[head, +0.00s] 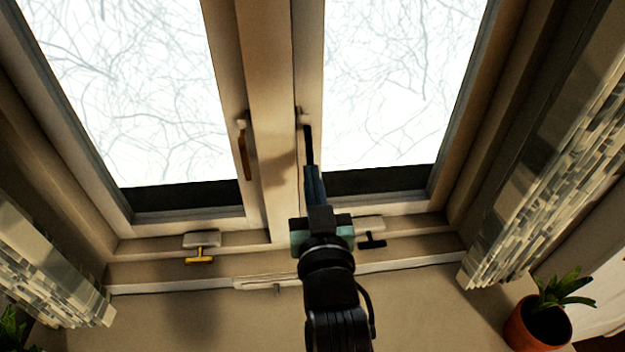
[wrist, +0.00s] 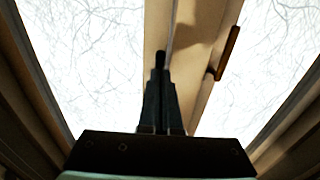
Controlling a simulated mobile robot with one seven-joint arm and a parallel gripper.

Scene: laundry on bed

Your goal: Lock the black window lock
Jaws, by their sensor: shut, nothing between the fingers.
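A slim black handle (head: 308,145) hangs roughly downward on the frame of the right window, beside the central post. My gripper (head: 313,172) is shut and empty, its fingertips at the handle's lower end. I cannot tell whether they touch. In the wrist view, a dark end, likely that handle (wrist: 160,58), shows just beyond my closed fingertips (wrist: 160,82), which hide the rest. A small black T-shaped catch (head: 372,240) sits low on the right window's bottom frame, right of my gripper. I cannot tell which black piece is the named lock.
A brass handle (head: 244,155) hangs on the left window and shows in the wrist view (wrist: 228,52). A brass catch (head: 199,256) sits on the lower left frame. Patterned curtains (head: 545,165) flank the window. A potted plant (head: 538,325) stands at lower right.

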